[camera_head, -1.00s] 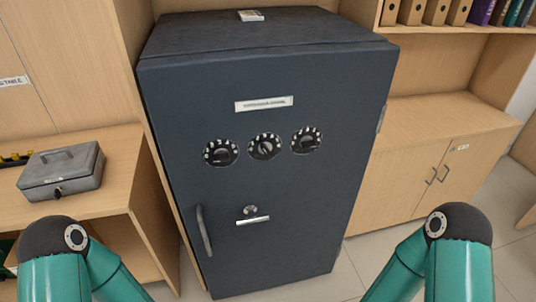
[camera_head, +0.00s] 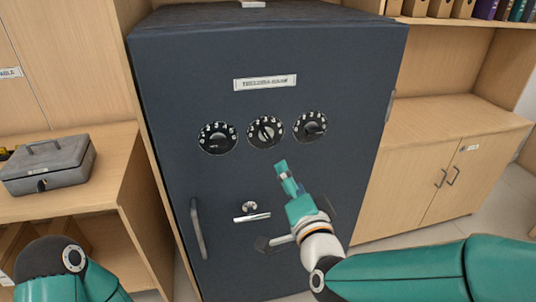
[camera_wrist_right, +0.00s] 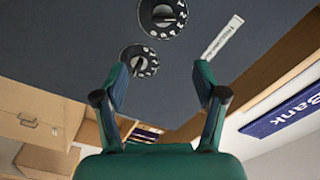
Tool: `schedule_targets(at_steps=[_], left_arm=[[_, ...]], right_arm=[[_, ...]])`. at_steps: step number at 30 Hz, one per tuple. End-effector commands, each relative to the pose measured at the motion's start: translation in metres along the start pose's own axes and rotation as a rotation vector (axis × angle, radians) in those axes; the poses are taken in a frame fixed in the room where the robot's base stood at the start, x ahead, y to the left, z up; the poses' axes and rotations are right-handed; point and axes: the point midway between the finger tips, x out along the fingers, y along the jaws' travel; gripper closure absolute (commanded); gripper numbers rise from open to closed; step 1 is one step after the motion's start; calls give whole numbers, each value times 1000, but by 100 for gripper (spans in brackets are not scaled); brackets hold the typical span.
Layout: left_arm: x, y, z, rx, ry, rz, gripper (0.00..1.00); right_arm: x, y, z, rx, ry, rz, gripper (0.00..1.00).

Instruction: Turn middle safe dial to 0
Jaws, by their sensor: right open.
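A dark safe (camera_head: 300,75) has three black dials with white marks and grey knobs in a row. The middle safe dial (camera_head: 266,132) sits between the left dial (camera_head: 217,138) and the right dial (camera_head: 310,126); its knob is tilted, and the numbers are too small to read surely. My right gripper (camera_head: 286,172) is in front of the door, just below the middle and right dials, apart from them. In the right wrist view it is open and empty (camera_wrist_right: 158,78); two dials show beyond it, apparently the middle (camera_wrist_right: 163,17) and right (camera_wrist_right: 139,60). My left gripper is out of view.
A label plate (camera_head: 265,82) is above the dials. A grey cash box (camera_head: 47,165) stands on the left shelf unit. A wooden cabinet (camera_head: 460,165) stands to the right.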

Motion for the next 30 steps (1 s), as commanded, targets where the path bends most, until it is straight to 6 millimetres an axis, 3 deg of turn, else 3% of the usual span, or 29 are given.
schedule_targets(at_steps=[8,24,30], left_arm=[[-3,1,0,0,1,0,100],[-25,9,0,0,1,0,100],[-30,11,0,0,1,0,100]], right_arm=[[19,-7,8,-3,-13,-14,29],[130,-8,8,-4,-13,-12,29],[156,-8,9,-4,-13,-12,29]])
